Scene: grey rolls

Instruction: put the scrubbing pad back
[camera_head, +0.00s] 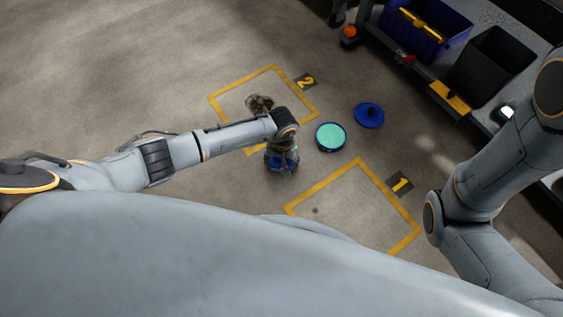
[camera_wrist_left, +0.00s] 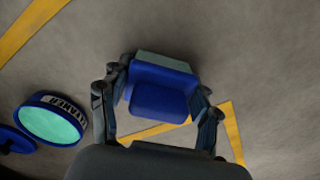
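The scrubbing pad (camera_wrist_left: 160,92) is a blue block with a grey-green layer along its far side, seen in the left wrist view. My left gripper (camera_wrist_left: 160,90) has its fingers closed on both sides of it. In the head view the left gripper (camera_head: 281,160) holds the blue pad between the two yellow floor squares, near the round tub. The gap between pad and floor cannot be judged. My right arm shows at the right of the head view, but its gripper is out of view.
An open blue tub (camera_head: 331,137) of teal cleaner stands near its blue lid (camera_head: 369,115). A bench with a blue crate (camera_head: 425,30) and black bin (camera_head: 492,68) stands top right.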

